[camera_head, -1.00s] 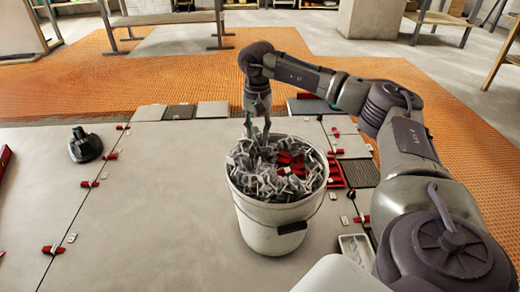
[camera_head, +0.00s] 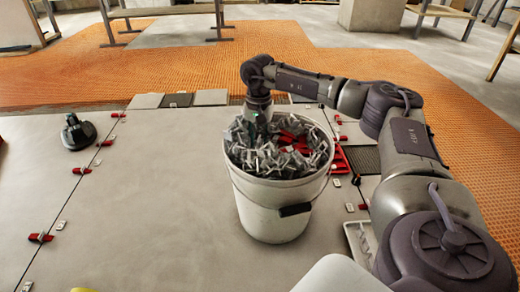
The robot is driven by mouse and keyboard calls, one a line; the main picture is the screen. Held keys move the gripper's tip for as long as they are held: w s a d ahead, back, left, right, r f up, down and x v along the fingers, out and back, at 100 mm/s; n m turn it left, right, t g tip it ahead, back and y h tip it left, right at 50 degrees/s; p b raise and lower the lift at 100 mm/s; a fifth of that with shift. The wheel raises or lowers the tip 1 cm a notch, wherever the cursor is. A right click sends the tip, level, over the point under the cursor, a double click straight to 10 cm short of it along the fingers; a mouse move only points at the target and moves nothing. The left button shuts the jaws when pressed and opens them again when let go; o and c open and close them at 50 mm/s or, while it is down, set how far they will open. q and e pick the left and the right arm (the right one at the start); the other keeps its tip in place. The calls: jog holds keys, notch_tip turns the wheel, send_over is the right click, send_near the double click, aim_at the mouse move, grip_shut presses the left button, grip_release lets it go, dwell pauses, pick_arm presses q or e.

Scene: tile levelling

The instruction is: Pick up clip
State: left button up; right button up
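A white bucket (camera_head: 272,212) stands on the grey tiles, filled to near the rim with grey clips (camera_head: 265,160) and a few red pieces (camera_head: 297,137). My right gripper (camera_head: 257,130) points down into the back left of the clip pile. Its fingers are mostly hidden among the clips, so I cannot tell whether they are open or closed on one. My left gripper is not in view.
Red wedges and small clips (camera_head: 82,171) line the tile joint at left. A black suction lifter (camera_head: 76,134) sits on the tile at far left. A pale tray (camera_head: 359,240) lies right of the bucket. Open tile (camera_head: 150,200) lies left of the bucket.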

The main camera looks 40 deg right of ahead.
grip_shut()
dwell(0.5)
